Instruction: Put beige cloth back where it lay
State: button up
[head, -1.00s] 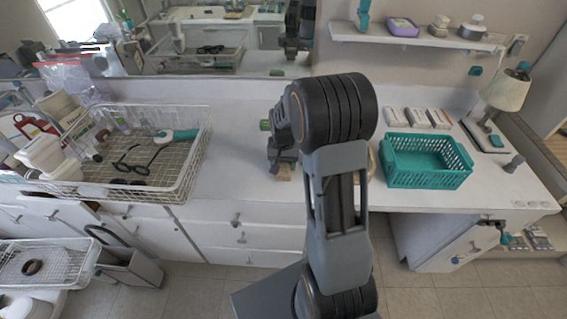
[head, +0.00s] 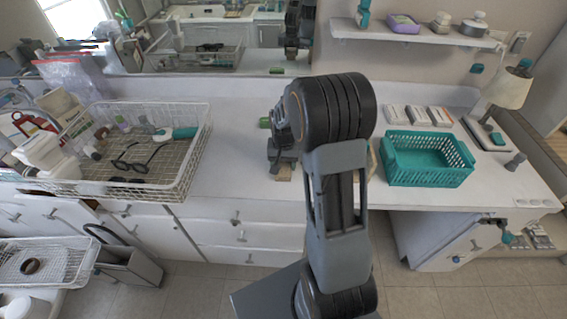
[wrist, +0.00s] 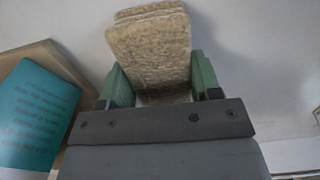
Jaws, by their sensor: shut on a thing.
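The beige cloth (wrist: 150,52) is a folded, fuzzy stack between the two green fingertips of my gripper (wrist: 155,82) in the wrist view. My gripper is shut on it, with a pale surface behind. In the head view a small part of the beige cloth (head: 284,172) shows just below my gripper (head: 283,160), low over the white counter (head: 235,160). My arm hides most of the area around it. I cannot tell whether the cloth touches the counter.
A white wire basket (head: 190,165) with glasses and other items stands on the left. A teal basket (head: 430,180) stands right of my arm, with white boxes behind it. A teal booklet (wrist: 38,115) lies close at left in the wrist view. Counter left of my gripper is clear.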

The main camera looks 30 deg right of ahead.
jog(key=o, duration=0.9)
jog(key=shift+r, duration=0.15)
jog(key=shift+r+p, duration=3)
jog(key=shift+r, duration=0.9)
notch_tip(320, 180, up, 14)
jog(key=shift+f, duration=0.15)
jog(key=shift+w, duration=0.15)
